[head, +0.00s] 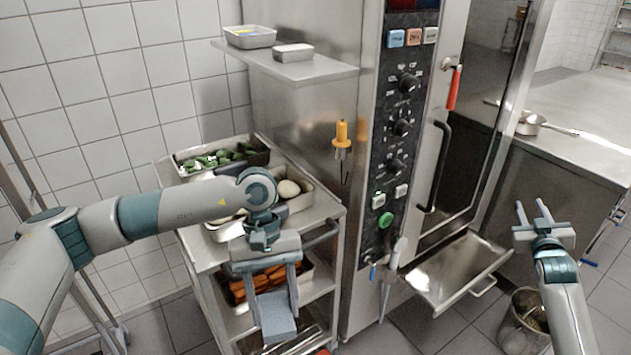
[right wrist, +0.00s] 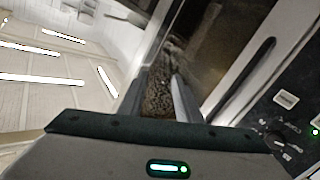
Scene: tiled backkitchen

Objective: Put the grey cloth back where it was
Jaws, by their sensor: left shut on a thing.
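The grey cloth (head: 278,318) is a small flat grey-blue piece in the head view, low in front of the trolley. My left gripper (head: 273,290) points down and is shut on it, one finger on each side of its upper part. The cloth hangs in front of the trolley's lower shelves, apart from the floor. My right gripper (head: 535,212) is open and empty, in front of the steel counter at right. Its two fingers also show apart in the right wrist view (right wrist: 160,95).
The steel trolley (head: 334,210) carries a tray of green vegetables (head: 262,158), a tray of pale round items and, lower, orange carrots (head: 240,292). Beside it stands the oven, with a wall shelf (head: 325,72), a door handle (head: 436,165) and a protruding drip tray (head: 455,270). A bucket (head: 520,325) stands on the floor.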

